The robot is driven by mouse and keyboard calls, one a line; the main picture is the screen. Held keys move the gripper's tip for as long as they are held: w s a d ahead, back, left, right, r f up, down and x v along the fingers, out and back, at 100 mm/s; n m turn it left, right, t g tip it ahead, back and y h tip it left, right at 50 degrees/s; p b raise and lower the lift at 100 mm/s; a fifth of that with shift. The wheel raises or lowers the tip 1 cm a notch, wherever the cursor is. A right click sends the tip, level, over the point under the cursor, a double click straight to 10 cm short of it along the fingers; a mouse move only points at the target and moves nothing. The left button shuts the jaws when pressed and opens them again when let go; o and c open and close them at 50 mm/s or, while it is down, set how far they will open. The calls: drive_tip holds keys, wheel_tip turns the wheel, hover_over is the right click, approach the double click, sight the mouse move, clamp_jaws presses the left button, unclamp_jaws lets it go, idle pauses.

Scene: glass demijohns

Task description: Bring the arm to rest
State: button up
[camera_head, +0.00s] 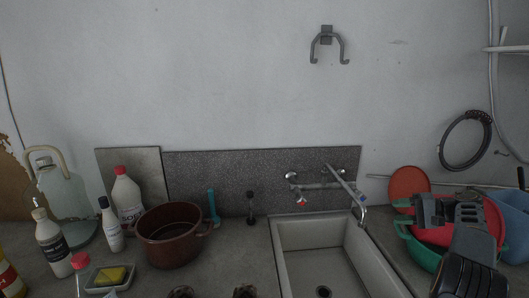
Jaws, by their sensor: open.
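My gripper (446,212) is at the lower right, in front of the red and green basins. It is open, and nothing shows between its fingers. My dark wrist rises to it from the lower right edge. A clear glass demijohn (66,208) stands at the far left of the counter, well apart from my gripper. Bottles in front hide part of its lower side.
A sink (284,256) with a wall tap (330,186) lies left of my gripper. A green colander (408,246), red basin (494,214) and blue bucket (514,222) crowd the right. A brown pot (170,240) and several bottles stand left.

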drive_tip(key=s+a+f+m+g+h, duration=0.1)
drive_tip(key=s+a+f+g+h, duration=0.1)
drive_tip(key=s+a+f+h, duration=0.3)
drive_tip(key=s+a+f+m+g+h, duration=0.1)
drive_tip(key=s+a+f+g+h, duration=0.15)
drive_tip(key=a, duration=0.35)
drive_tip(key=s+a+r+n+t+h+b, duration=0.1)
drive_tip(key=s+a+n+h, duration=0.4)
drive_tip(key=s+a, duration=1.3)
drive_tip(key=n+t+b, duration=0.1)
drive_tip(key=n, duration=0.2)
drive_tip(key=shift+s+a+r+n+b, duration=0.15)
drive_tip(key=shift+s+r+n+b, duration=0.15)
drive_tip(key=shift+r, duration=0.1)
drive_tip(key=shift+t, duration=0.25)
